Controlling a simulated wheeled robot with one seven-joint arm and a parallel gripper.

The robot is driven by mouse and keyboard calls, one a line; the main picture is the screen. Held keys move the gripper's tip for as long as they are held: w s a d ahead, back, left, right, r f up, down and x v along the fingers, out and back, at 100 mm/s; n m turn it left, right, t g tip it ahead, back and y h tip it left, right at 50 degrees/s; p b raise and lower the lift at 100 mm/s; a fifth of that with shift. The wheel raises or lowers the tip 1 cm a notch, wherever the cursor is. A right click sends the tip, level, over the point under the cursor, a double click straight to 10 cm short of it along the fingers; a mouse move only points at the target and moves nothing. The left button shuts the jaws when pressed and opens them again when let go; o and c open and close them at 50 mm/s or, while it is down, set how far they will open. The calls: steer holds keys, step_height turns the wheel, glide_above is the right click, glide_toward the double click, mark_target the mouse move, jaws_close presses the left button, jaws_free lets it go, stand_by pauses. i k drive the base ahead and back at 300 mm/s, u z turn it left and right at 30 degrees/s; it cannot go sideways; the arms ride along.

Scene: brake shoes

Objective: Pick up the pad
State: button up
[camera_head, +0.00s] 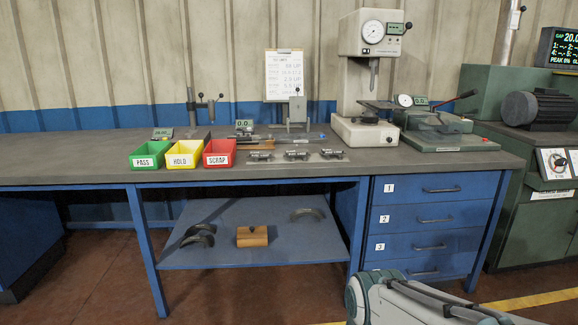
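Three small dark pads lie in a row on the grey bench top, right of the red bin: a left pad (260,156), a middle pad (297,155) and a right pad (332,154). Each seems to sit on or beside a pale plate or label, too small to read. I cannot tell which one the task means. Part of my arm shows at the lower right, in front of the bench and well below the pads. My gripper is not in view, and nothing is seen touching the pads.
Green PASS (149,162), yellow HOLD (184,161) and red SCRAP (219,160) bins stand left of the pads. A dial press (369,130) and lever fixture (440,131) stand right. Curved shoes (199,235) and a wooden block (252,236) lie on the lower shelf. Drawers (422,218) are closed.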

mark_target(294, 153)
steer(key=u, duration=1.05)
steer(key=i, duration=1.05)
steer(key=z, duration=0.7)
steer(key=i, duration=0.85)
steer(key=z, duration=0.8)
